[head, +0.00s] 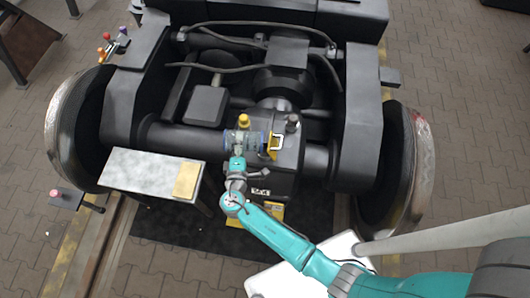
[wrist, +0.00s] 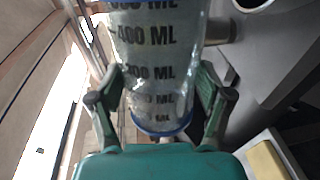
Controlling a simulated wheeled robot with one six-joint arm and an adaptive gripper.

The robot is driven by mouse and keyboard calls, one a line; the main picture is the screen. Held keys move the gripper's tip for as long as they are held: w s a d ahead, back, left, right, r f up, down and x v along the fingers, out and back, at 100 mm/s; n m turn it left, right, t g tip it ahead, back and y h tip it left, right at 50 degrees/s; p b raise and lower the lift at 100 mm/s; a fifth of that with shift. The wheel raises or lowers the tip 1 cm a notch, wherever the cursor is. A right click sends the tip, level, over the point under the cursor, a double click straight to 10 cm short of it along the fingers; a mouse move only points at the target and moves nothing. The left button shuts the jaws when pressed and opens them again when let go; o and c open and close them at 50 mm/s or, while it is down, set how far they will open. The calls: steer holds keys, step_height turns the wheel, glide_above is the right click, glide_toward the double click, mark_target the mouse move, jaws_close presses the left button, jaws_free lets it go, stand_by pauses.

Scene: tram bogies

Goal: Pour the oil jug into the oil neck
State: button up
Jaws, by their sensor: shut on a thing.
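My gripper (wrist: 162,98) is shut on the clear oil jug (wrist: 150,60), with one finger on each side of it. The jug has dark ML marks and a blue edge at its near end. In the head view the jug (head: 241,141) is over the front of the dark gearbox housing, just beyond my gripper (head: 237,158). It looks tilted, but its exact angle and the liquid level are unclear. A short, dark upright neck (head: 292,123) stands on the housing right of the jug. I cannot tell whether it is the oil neck.
A yellow-framed piece (head: 274,142) and a yellow cap (head: 244,121) are close to the jug. A grey bench (head: 140,170) with a tan block (head: 187,180) stands at left. Wheels (head: 408,175) and dark frame beams flank the housing.

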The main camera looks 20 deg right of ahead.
steer(key=shift+r, duration=0.25)
steer(key=f, duration=0.1)
steer(key=f+n, duration=0.1)
steer(key=f, duration=0.1)
steer(key=shift+w+a+f+n, duration=0.2)
steer(key=shift+a+f+n, duration=0.1)
steer(key=shift+a, duration=0.1)
steer(key=shift+h, duration=0.3)
steer(key=shift+n, duration=0.3)
